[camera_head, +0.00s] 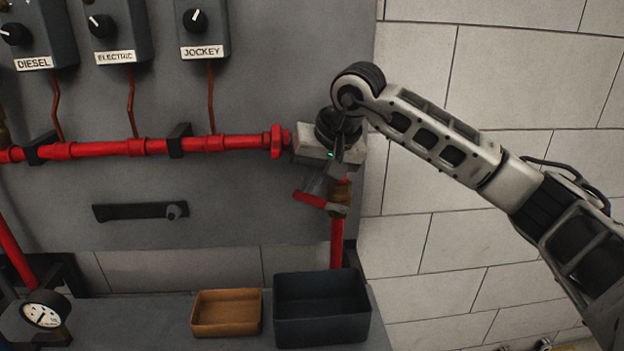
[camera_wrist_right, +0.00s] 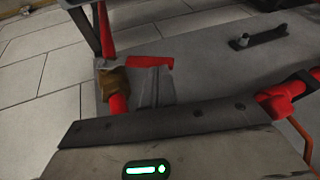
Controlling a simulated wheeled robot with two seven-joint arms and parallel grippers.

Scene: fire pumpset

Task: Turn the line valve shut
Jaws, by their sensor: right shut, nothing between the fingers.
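The line valve has a brass body (camera_head: 341,196) on the vertical red pipe at the right edge of the grey panel. Its red lever (camera_head: 309,199) points left, across the pipe. In the right wrist view, the brass body (camera_wrist_right: 113,82) and the lever (camera_wrist_right: 157,63) show just beyond my fingers. My right gripper (camera_head: 317,187) is shut and empty, with its fingertips right at the lever. I cannot tell whether they touch it. The shut fingers (camera_wrist_right: 154,84) also show in the right wrist view. My right wrist hides the upper pipe bend. My left gripper is out of view.
A horizontal red pipe (camera_head: 105,147) runs along the panel. Three control boxes labelled diesel, electric and jockey (camera_head: 202,25) hang above. A dark bracket (camera_head: 140,211) is on the panel. An orange tray (camera_head: 226,328), a dark bin (camera_head: 321,333) and a gauge (camera_head: 43,310) are below.

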